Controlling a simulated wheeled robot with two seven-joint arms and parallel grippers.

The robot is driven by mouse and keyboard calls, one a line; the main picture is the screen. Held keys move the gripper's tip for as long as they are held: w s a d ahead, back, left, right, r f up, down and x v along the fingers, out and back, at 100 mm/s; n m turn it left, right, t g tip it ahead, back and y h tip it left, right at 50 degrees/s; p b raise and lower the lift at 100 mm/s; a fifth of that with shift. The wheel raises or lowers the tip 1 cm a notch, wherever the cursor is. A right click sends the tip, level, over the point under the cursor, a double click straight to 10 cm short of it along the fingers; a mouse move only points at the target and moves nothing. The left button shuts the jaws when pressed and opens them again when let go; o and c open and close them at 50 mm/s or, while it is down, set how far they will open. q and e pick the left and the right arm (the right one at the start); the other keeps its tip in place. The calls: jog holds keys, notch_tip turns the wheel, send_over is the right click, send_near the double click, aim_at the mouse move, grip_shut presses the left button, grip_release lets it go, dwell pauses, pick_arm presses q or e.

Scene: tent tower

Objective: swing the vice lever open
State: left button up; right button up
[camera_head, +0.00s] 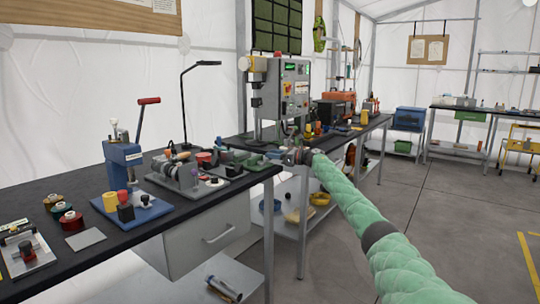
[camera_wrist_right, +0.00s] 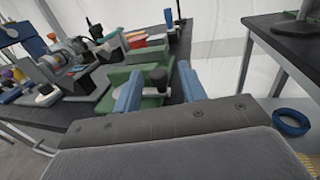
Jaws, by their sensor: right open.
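The green vice (camera_wrist_right: 122,77) sits at the end of the dark workbench and lies just ahead of my right gripper in the wrist view. A dark round knob (camera_wrist_right: 158,77) and a pale bar, which look like its lever, show between the two blue fingers of my right gripper (camera_wrist_right: 160,76). The fingers are apart, one on each side of the knob; I cannot tell whether either touches it. In the head view the green vice (camera_head: 252,159) is small and partly hidden near my right gripper (camera_head: 290,153). My left gripper is out of view.
The workbench (camera_head: 130,225) carries a blue press (camera_head: 122,157), a grey machine fixture (camera_head: 180,175) and several spools. The wrist view shows a blue ring (camera_wrist_right: 291,122) at right. Open floor (camera_head: 440,200) lies to the right.

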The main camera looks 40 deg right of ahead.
jog(key=v, duration=0.3)
jog(key=shift+s+r, duration=0.1)
jog(key=shift+s, duration=0.1)
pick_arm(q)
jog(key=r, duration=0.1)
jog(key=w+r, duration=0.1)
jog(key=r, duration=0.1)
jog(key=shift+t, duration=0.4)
pick_arm(e)
jog(key=shift+v, duration=1.05)
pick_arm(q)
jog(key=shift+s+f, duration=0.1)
pick_arm(e)
jog(key=shift+d, duration=0.1)
